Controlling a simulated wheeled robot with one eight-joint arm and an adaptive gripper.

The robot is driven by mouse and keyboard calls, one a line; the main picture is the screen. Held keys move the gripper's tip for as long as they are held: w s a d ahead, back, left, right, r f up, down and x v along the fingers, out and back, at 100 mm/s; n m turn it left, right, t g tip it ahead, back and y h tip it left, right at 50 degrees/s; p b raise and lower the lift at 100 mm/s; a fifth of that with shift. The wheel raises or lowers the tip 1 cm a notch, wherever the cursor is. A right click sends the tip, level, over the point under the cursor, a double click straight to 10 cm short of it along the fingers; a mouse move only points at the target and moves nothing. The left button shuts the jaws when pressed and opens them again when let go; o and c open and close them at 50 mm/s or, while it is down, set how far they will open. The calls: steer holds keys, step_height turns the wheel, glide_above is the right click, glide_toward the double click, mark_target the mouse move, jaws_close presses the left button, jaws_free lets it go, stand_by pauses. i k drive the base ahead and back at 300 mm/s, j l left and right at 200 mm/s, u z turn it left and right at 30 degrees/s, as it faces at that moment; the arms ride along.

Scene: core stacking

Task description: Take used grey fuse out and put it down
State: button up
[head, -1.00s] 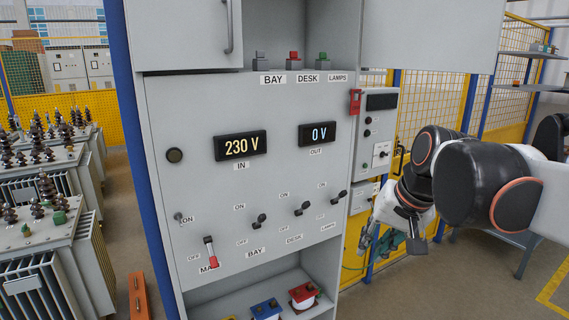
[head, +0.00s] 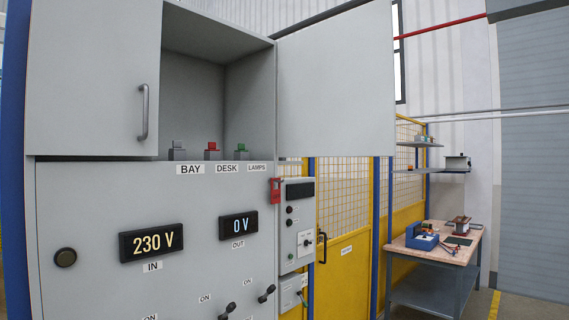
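The grey fuse (head: 177,149) sits upright on the shelf of the open upper compartment, above the BAY label (head: 190,169). A red fuse (head: 212,150) stands above the DESK label and a green fuse (head: 242,150) above the LAMPS label. All three are in their places in a row. My gripper is out of the head view now, so I cannot see its fingers or what they hold.
The left cabinet door (head: 95,75) and the right door (head: 335,85) flank the compartment. Displays read 230 V (head: 151,242) and 0 V (head: 238,226). A workbench (head: 430,243) with a blue box (head: 421,237) stands at the right, before a yellow fence.

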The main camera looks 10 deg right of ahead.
mark_target(177, 145)
steer(key=u, duration=0.35)
steer(key=l+u, duration=0.2)
steer(key=u, duration=0.15)
steer(key=i+l+u, duration=0.1)
steer(key=u, duration=0.25)
steer(key=l+u, duration=0.25)
steer(key=l, duration=0.35)
steer(key=l+u, duration=0.3)
steer(key=l, duration=0.3)
steer(key=l+u, duration=0.25)
steer(key=l, duration=0.35)
steer(key=k+l+u, duration=0.1)
steer(key=l+u, duration=0.15)
steer(key=l, duration=0.35)
steer(key=k+l, duration=0.1)
steer(key=l, duration=0.4)
steer(key=k+l, duration=0.1)
steer(key=l, duration=0.4)
steer(key=k+l, duration=0.1)
steer(key=l, duration=0.35)
steer(key=i+j+z, duration=0.1)
steer(key=z, duration=0.3)
steer(key=i+j+z, duration=0.1)
steer(key=j+z, duration=0.45)
steer(key=z, duration=0.2)
